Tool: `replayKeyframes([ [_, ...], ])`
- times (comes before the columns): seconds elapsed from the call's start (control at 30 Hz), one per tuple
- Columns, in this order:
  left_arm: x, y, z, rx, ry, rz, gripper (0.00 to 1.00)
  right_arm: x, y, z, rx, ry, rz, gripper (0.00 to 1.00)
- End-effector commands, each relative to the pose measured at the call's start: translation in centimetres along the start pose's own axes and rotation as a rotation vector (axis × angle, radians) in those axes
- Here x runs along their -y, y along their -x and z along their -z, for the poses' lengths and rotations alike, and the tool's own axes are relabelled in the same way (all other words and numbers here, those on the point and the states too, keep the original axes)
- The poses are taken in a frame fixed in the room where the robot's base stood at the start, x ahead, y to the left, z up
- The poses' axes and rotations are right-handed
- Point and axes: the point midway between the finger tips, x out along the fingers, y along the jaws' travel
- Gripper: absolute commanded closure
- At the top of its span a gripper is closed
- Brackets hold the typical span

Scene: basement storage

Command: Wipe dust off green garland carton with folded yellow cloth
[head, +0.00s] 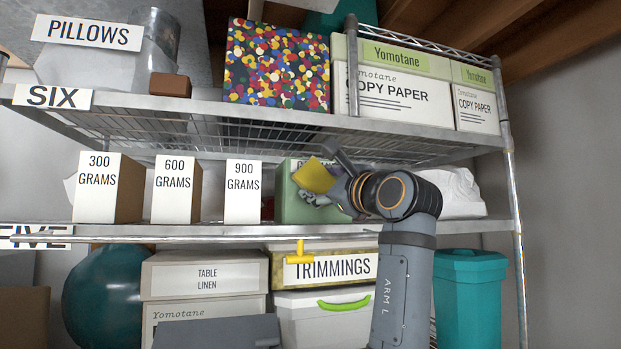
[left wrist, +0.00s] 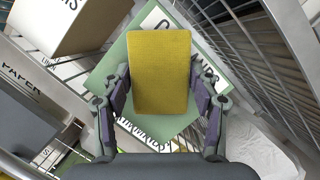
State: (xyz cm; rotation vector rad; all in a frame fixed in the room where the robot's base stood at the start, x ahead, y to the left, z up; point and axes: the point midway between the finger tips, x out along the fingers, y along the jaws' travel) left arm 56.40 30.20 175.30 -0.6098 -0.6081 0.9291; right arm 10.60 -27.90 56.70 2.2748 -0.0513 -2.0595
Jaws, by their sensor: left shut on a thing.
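The green carton (head: 285,203) stands on the middle shelf, right of the box marked 900 GRAMS. Its label is mostly hidden behind my left gripper. My left gripper (head: 318,187) is in front of the carton, shut on the folded yellow cloth (head: 314,176). In the left wrist view the cloth (left wrist: 161,70) sits between both fingers of the gripper (left wrist: 160,100), with the green carton (left wrist: 118,62) behind it. I cannot tell whether the cloth touches the carton. No dust can be made out. My right gripper is not in view.
Boxes marked 300 GRAMS (head: 97,188), 600 GRAMS (head: 173,190) and 900 GRAMS (head: 242,191) stand left of the carton. A white bag (head: 461,193) lies to its right. The wire shelf above (head: 270,118) limits headroom. A TRIMMINGS box (head: 330,270) stands below.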

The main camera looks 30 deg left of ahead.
Motion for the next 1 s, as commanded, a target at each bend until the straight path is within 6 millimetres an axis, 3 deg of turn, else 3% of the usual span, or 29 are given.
replayKeyframes([
  [0.37, -0.2, -0.3, 0.1, 0.001, 0.001, 0.0, 0.66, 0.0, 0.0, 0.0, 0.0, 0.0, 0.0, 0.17],
  [0.7, -2.6, -0.8, -2.1, 0.002, 0.001, -0.001, 0.66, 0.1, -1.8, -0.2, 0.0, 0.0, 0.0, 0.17],
  [1.0, -2.8, -0.9, -2.6, 0.001, 0.0, 0.0, 0.66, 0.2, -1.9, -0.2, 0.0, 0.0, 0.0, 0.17],
])
